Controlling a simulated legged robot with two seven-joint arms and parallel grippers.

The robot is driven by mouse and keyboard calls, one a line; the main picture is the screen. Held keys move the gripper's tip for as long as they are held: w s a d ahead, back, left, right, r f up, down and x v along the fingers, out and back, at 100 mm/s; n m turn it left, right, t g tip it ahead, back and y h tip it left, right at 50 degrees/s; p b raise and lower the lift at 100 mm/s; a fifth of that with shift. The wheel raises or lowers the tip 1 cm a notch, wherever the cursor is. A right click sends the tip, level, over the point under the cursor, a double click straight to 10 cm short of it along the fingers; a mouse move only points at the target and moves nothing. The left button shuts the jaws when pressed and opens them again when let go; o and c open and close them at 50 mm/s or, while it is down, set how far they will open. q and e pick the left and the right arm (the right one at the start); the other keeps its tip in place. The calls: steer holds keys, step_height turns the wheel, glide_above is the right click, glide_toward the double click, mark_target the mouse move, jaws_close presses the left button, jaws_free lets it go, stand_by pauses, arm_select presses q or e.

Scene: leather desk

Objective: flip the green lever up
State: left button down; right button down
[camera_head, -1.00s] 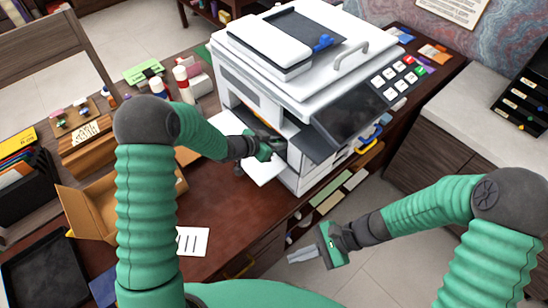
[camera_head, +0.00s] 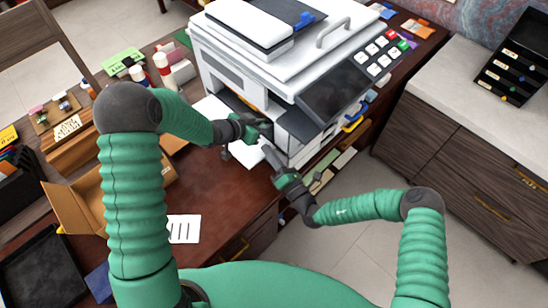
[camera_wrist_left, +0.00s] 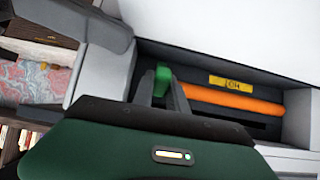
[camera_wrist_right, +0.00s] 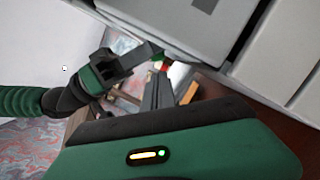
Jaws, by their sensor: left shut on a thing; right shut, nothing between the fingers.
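The green lever (camera_wrist_left: 163,76) shows in the left wrist view inside a dark recess of the white printer (camera_head: 218,72). It stands at the left end of an orange bar (camera_wrist_left: 232,102). My left gripper (camera_head: 267,124) reaches into the printer's open front in the head view. In the left wrist view its fingers (camera_wrist_left: 163,92) are shut on the green lever, which shows at their tips. My right gripper (camera_head: 270,154) is shut and empty, just below and in front of the left one. Its closed fingers also show in the right wrist view (camera_wrist_right: 158,90).
A yellow label (camera_wrist_left: 231,82) sits above the orange bar. A dark panel (camera_head: 335,95) overhangs the printer's front, right of my left gripper. White and red bottles (camera_head: 163,70) stand left of the printer.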

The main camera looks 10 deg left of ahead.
arm_select(q)
steer(key=shift+w+r, duration=0.15)
steer(key=shift+r, duration=0.05)
arm_select(e)
steer(key=x, duration=0.4)
steer(key=shift+w+a, duration=0.25)
steer(key=shift+a, duration=0.05)
steer(key=shift+r, duration=0.1)
arm_select(q)
steer(key=shift+a, duration=0.15)
arm_select(e)
steer(key=shift+w+d+r+m, duration=0.3)
steer(key=shift+w+r+m, duration=0.15)
steer(key=shift+r, duration=0.1)
arm_select(q)
steer(key=c, duration=1.3)
jaws_free()
steer(key=shift+f, duration=0.1)
arm_select(e)
steer(key=shift+a+r, duration=0.1)
arm_select(q)
steer(key=shift+s, duration=0.2)
